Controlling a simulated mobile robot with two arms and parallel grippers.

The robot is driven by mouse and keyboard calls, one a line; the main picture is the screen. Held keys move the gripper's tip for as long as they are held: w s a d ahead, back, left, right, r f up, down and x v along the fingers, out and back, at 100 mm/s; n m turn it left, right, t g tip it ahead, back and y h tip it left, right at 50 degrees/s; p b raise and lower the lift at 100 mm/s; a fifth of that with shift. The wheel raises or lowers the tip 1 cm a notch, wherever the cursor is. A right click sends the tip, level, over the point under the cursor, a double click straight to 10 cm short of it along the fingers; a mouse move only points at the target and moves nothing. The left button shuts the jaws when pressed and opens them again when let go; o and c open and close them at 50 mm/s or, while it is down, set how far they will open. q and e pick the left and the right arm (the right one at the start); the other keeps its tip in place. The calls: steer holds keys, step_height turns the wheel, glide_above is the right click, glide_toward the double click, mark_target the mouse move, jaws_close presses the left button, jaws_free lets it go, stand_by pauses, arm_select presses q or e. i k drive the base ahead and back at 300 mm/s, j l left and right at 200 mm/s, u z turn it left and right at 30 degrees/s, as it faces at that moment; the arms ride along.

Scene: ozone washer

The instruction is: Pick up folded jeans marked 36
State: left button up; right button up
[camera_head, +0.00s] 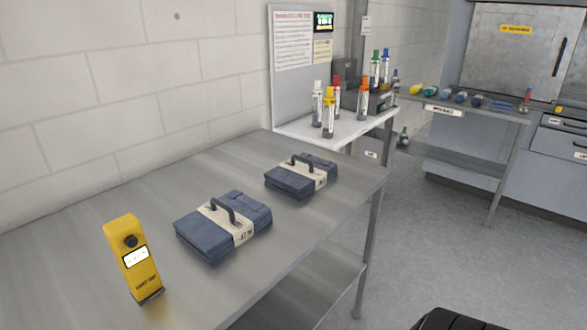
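Two folded bundles of blue jeans lie flat on the grey metal table. Each has a cream band around it with a dark handle on top. The nearer jeans (195,237) lie at the middle of the table. The farther jeans (285,184) lie toward its far right corner. Each band carries a small dark mark, too small to read, so I cannot tell which bundle is marked 36. The two bundles are apart, and nothing is touching them.
A yellow handheld device (133,265) stands at the table's (90,235) near left. A white side shelf (345,132) beyond holds several bottles. A bench (465,108) with colored items stands at the back right.

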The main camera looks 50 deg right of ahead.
mark_target(298, 177)
steer(key=i+z, duration=0.1)
steer(key=z, duration=0.3)
steer(key=i+z, duration=0.1)
steer(key=z, duration=0.25)
steer(key=i+j+z, duration=0.1)
steer(key=z, duration=0.3)
